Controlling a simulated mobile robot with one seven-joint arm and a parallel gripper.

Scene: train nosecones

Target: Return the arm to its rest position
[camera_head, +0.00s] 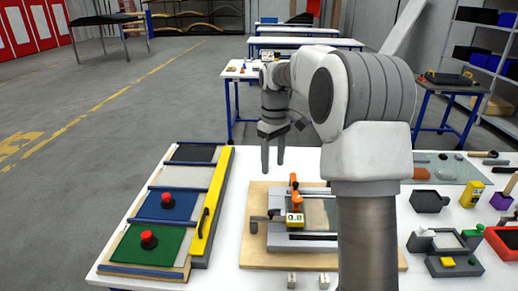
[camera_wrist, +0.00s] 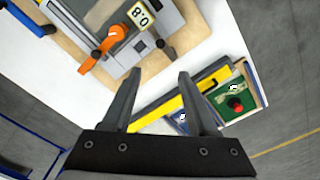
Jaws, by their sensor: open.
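My arm rises at the right of centre in the head view and bends over toward the left. My gripper (camera_head: 272,158) hangs with its fingers pointing down above the far part of the white table (camera_head: 225,262). In the wrist view my gripper (camera_wrist: 155,92) has its two dark fingers well apart with nothing between them. It is open and empty and touches nothing that I can see. My arm hides part of the table's right half in the head view.
A board with green (camera_head: 148,245) and blue panels, red knobs and a yellow bar (camera_head: 206,222) lies at left. A fixture with an orange clamp (camera_head: 295,193) and an 0.8 label stands mid-table. Tools and small boxes (camera_head: 430,200) lie at right.

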